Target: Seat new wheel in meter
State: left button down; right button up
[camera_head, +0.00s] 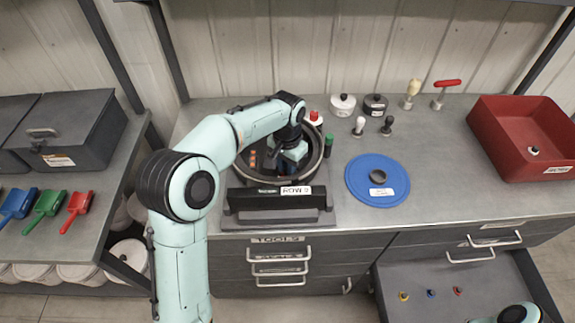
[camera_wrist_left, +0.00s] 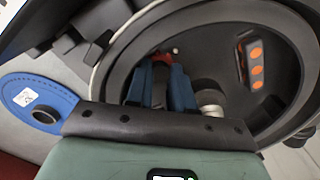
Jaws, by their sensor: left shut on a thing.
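The seed meter (camera_head: 324,165) is a round dark housing on the counter, with a "ROW 2" plate at its front. My left gripper (camera_head: 273,158) reaches down into it from above. In the left wrist view the gripper's blue fingers (camera_wrist_left: 162,85) are shut on a small red part, which looks like the wheel (camera_wrist_left: 162,57). Most of that part is hidden between the fingers. A pale round knob (camera_wrist_left: 210,97) and orange marks (camera_wrist_left: 256,70) show inside the housing. I cannot tell whether the wheel touches its seat. My right gripper is out of view.
A blue disc (camera_head: 358,187) with a dark hub lies right of the meter. A red bin (camera_head: 490,135) stands far right; jars and knobbed tools line the back. An open drawer (camera_head: 415,315) below holds yellow, blue and red small parts. A green-capped tube (camera_head: 328,141) stands close beside the meter.

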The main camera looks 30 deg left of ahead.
pick_arm(q)
jog(key=c, duration=0.9)
grip_release()
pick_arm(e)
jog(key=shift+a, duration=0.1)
pick_arm(q)
jog(key=shift+d, duration=0.1)
jog(key=shift+c, duration=0.5)
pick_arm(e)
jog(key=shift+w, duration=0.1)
pick_arm(q)
jog(key=shift+r+p, duration=1.35)
jog(key=shift+r, duration=1.1)
notch_tip(320, 180, up, 5)
jog(key=shift+w+f+p, duration=0.1)
jog(key=shift+f+p, duration=0.05)
jog(key=shift+p, duration=1)
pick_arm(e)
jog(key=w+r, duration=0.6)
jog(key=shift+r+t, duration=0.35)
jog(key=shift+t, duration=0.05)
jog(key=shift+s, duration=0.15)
